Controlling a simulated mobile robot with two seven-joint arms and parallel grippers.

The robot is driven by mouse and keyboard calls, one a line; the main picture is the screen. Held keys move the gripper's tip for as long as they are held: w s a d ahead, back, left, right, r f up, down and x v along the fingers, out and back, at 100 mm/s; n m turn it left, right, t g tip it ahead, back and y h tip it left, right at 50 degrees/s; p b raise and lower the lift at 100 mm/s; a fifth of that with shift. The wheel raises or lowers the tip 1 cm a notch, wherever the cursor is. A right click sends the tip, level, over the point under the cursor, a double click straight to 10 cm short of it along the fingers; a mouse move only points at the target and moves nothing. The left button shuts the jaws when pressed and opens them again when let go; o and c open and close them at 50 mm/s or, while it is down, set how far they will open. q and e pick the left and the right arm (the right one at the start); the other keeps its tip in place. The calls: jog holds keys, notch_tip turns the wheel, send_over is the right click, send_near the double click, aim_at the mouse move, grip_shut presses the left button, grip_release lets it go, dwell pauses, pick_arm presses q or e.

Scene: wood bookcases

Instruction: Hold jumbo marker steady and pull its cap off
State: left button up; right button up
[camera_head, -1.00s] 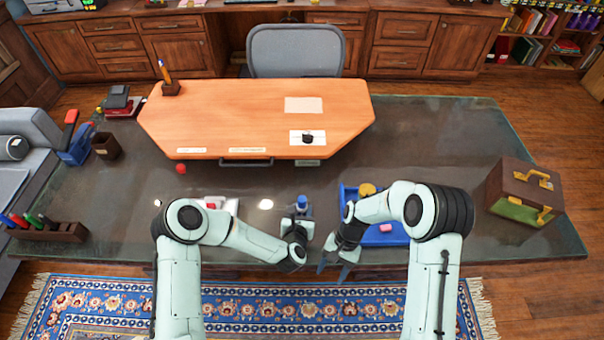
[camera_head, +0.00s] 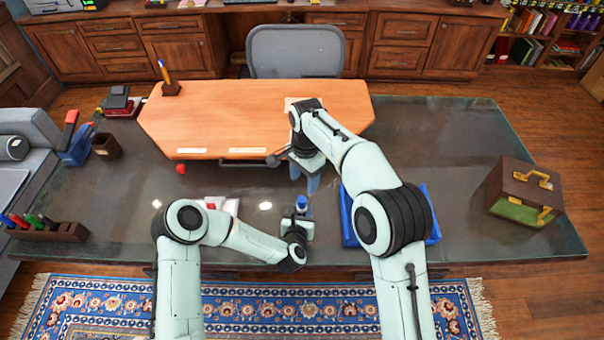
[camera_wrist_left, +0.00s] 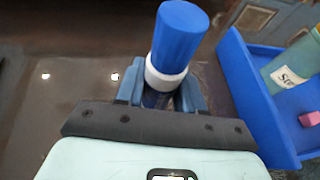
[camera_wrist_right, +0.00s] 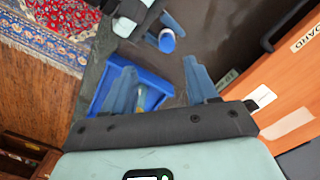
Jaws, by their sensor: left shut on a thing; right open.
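The jumbo marker stands upright, with its blue cap (camera_head: 301,202) on top, near the front of the dark table. My left gripper (camera_head: 299,214) is shut on the marker's body below the cap. In the left wrist view the blue cap (camera_wrist_left: 180,32) and a white band rise above the left fingers (camera_wrist_left: 160,92), which hide the lower body. My right gripper (camera_head: 304,178) is open and empty, fingers pointing down, just beyond the marker on the desk side. In the right wrist view the cap (camera_wrist_right: 167,40) lies ahead of the open right fingers (camera_wrist_right: 160,78), apart from them.
A blue tray (camera_head: 435,225) holding a bottle (camera_wrist_left: 290,70) and a pink block (camera_wrist_left: 309,118) is right of the marker. An orange desk board (camera_head: 220,115) lies behind. A marker rack (camera_head: 50,232) is far left, a brown box (camera_head: 525,190) far right.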

aim_at(302, 199)
jog(key=shift+t, duration=0.3)
jog(key=f, duration=1.1)
jog(key=shift+w+a+f, duration=0.25)
jog(key=shift+w, duration=0.15)
jog(key=shift+c, duration=0.3)
grip_shut()
jog(key=shift+r, duration=0.15)
jog(key=shift+r, duration=0.5)
jog(key=shift+r, duration=0.1)
